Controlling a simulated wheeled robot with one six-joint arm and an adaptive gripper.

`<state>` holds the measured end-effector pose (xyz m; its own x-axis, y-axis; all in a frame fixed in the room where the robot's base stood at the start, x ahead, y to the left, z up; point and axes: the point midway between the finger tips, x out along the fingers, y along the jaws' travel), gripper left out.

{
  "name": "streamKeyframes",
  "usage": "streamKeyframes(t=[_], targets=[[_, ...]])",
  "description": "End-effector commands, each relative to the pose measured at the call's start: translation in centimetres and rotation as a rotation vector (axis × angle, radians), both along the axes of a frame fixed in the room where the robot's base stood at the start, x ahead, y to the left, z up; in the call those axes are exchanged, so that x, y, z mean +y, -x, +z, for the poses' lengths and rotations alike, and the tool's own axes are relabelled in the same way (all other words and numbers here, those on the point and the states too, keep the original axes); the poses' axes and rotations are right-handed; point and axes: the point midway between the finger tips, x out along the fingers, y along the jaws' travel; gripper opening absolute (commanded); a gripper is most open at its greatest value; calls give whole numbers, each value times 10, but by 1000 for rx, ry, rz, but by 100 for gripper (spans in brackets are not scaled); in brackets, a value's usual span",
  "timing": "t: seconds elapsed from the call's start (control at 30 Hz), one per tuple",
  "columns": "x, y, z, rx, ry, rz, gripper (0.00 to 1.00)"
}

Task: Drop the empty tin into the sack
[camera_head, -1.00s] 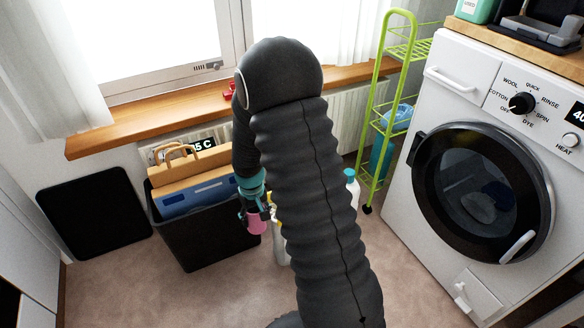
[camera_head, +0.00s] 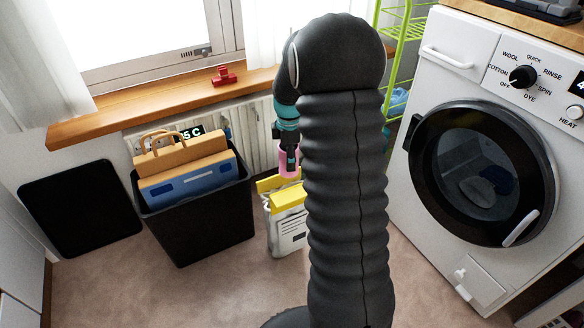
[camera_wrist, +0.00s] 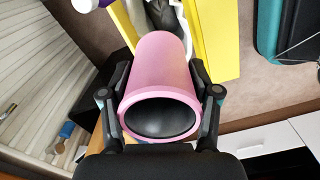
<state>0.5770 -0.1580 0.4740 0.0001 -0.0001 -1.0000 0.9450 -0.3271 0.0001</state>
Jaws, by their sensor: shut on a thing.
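The empty tin is a pink cylinder (camera_head: 289,170); in the wrist view the pink tin (camera_wrist: 162,70) shows its dark open end facing the camera. My gripper (camera_head: 289,156) is shut on it, with one finger on each side in the wrist view (camera_wrist: 160,95). The sack (camera_head: 287,232) is white with dark print and yellow upper edges, and stands on the floor. The tin appears just above the sack's upper edge in the head view. Yellow and white parts of the sack (camera_wrist: 212,40) lie beyond the tin in the wrist view. My arm hides the sack's right side.
A black bin (camera_head: 205,225) with cardboard and a blue folder stands left of the sack. A black panel (camera_head: 80,208) leans at the far left. A radiator (camera_head: 255,135) is behind under the wooden sill. A washing machine (camera_head: 440,95) and green rack (camera_head: 405,32) are right.

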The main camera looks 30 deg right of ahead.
Motion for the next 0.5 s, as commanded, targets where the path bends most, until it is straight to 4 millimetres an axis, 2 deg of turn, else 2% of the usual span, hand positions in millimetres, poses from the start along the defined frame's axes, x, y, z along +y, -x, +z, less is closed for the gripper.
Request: streamKeyframes(t=[0.07,0.1,0.2,0.5], targets=[[-8,1,4,-1,0,55,28],[-7,2,-10,4,-1,61,28],[-7,1,-24,2,-1,59,28],[-7,1,-40,1,0,57,28]])
